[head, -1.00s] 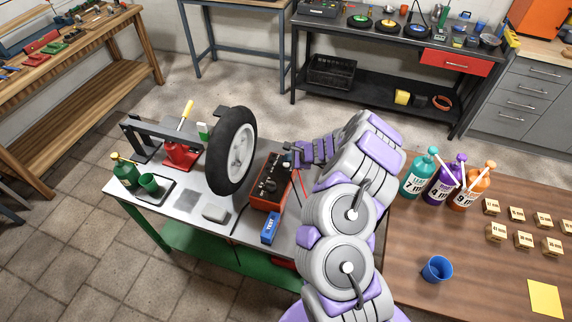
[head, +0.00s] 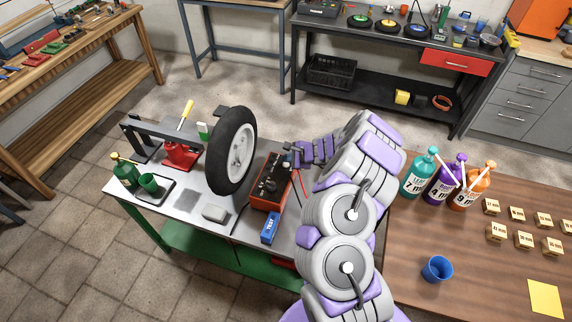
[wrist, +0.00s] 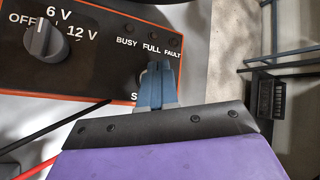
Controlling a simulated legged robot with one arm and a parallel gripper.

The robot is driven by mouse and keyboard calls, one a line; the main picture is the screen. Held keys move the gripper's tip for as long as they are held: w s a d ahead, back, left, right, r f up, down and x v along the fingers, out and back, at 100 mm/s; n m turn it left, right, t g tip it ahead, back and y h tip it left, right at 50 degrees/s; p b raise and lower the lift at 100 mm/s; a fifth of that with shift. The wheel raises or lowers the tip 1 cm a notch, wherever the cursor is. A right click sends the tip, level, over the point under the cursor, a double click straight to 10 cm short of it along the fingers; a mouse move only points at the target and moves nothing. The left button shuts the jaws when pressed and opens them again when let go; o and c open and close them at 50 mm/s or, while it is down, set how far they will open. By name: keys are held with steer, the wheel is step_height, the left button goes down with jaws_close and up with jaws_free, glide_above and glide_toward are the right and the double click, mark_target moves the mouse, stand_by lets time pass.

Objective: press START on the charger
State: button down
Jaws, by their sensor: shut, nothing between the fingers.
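The charger (head: 270,182) is a red-orange box with a dark face on the metal-topped bench. In the wrist view, its face (wrist: 105,70) shows a grey knob (wrist: 44,40) among the labels OFF, 6 V and 12 V. Dark lamps (wrist: 152,35) stand above BUSY, FULL and FAULT. Contact cannot be told. In the head view, my gripper (head: 291,158) is at the charger's back right edge.
A wheel (head: 232,152) stands just left of the charger. A blue TEST block (head: 270,228) lies in front of it. Red and black cables (wrist: 38,168) run beside the charger. Bottles (head: 418,174) stand on the wooden table to the right.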

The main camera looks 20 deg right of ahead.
mark_target(288, 165)
steer(key=shift+f+b, duration=0.3)
steer(key=shift+f, duration=0.05)
steer(key=shift+f+b, duration=0.4)
stand_by(0.7)
steer(key=shift+r, duration=0.1)
steer(key=shift+r+p, duration=0.55)
steer(key=shift+r, duration=0.2)
steer(key=shift+r+p, duration=1.7)
steer(key=shift+r, duration=0.9)
